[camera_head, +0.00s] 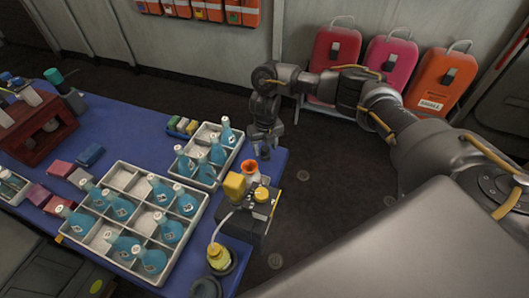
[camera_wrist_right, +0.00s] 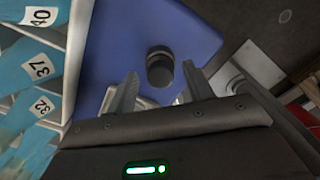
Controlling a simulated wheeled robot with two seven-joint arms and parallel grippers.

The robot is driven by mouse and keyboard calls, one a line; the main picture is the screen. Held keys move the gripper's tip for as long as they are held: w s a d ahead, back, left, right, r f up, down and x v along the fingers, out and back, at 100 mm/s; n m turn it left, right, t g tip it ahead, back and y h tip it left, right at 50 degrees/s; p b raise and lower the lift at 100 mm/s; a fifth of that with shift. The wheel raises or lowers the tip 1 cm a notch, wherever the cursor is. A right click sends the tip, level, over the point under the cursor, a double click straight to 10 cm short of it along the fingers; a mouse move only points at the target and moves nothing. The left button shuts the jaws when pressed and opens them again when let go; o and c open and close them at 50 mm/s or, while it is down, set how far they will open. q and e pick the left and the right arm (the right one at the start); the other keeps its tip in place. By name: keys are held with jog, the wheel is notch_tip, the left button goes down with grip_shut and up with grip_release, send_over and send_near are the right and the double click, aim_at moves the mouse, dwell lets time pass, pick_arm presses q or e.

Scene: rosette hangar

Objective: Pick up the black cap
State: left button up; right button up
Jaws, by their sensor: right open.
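The black cap (camera_wrist_right: 160,68) is a small dark cylinder on the blue table (camera_wrist_right: 125,30), in the middle of the right wrist view. My right gripper (camera_wrist_right: 160,76) is open, with one finger on each side of the cap in that view. I cannot tell whether the fingers touch it. In the head view my right gripper (camera_head: 264,153) points down over the table's far right corner. I cannot make out the cap there; the gripper seems to hide it. My left gripper is not in view.
A small white crate (camera_head: 209,183) of blue bottles stands left of my right gripper, with a larger crate (camera_head: 90,243) nearer. A dark device with yellow parts (camera_head: 247,222) and an orange funnel (camera_head: 250,167) stands just in front. Red and orange cases (camera_head: 338,50) stand behind.

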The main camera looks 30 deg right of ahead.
jog(key=c, duration=1)
